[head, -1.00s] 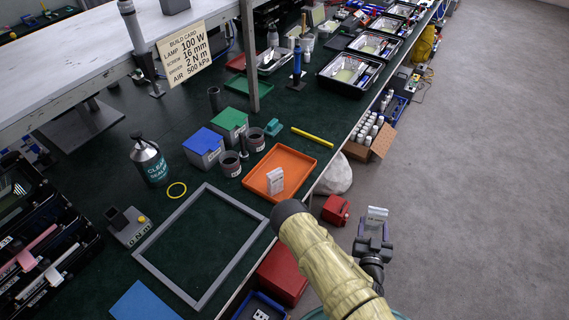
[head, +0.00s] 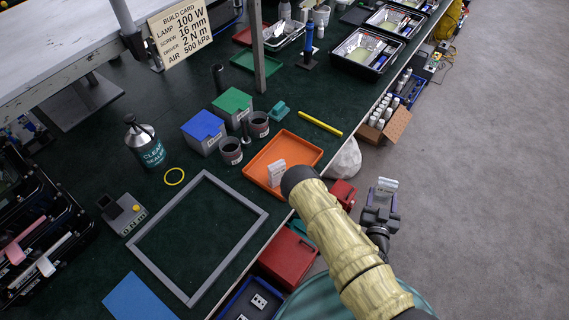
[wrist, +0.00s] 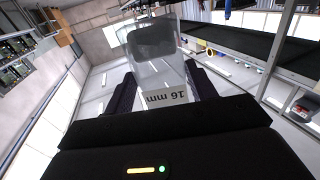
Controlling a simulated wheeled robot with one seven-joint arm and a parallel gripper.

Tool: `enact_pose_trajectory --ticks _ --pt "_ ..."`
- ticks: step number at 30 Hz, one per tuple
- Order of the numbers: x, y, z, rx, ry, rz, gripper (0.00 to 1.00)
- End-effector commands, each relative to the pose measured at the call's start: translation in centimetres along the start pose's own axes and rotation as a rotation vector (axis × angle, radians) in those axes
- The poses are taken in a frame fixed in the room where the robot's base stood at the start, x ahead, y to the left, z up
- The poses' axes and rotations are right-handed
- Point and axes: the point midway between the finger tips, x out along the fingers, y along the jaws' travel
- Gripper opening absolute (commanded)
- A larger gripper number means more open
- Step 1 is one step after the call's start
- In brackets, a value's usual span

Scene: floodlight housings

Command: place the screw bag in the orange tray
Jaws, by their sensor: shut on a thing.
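The screw bag (wrist: 152,48) is a clear bag with dark contents and a white label reading 16 mm, upside down in the wrist view. My gripper (wrist: 163,88) is shut on its labelled end. In the head view the bag (head: 387,184) stands up from my gripper (head: 381,202), over the floor to the right of the bench. The orange tray (head: 305,146) lies on the bench, left of and apart from my gripper. A small whitish packet (head: 276,172) stands in the tray; its print is too small to read.
A grey frame (head: 255,226) lies in front of the tray. Grey cups (head: 231,152), blue (head: 203,131) and green bins (head: 232,106) stand to its left. A yellow bar (head: 320,124) lies behind it. A red box (head: 287,258) and a cardboard box (head: 397,124) sit beside the bench edge.

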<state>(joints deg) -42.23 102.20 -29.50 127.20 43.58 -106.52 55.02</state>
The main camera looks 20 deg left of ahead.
Motion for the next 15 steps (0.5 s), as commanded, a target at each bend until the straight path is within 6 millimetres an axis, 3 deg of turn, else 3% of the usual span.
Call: enact_pose_trajectory --ticks 5,15 --pt "0.2 0.0 0.5 0.003 0.003 0.015 0.25" --pt "2.1 0.0 3.6 0.008 0.007 0.148 0.25"
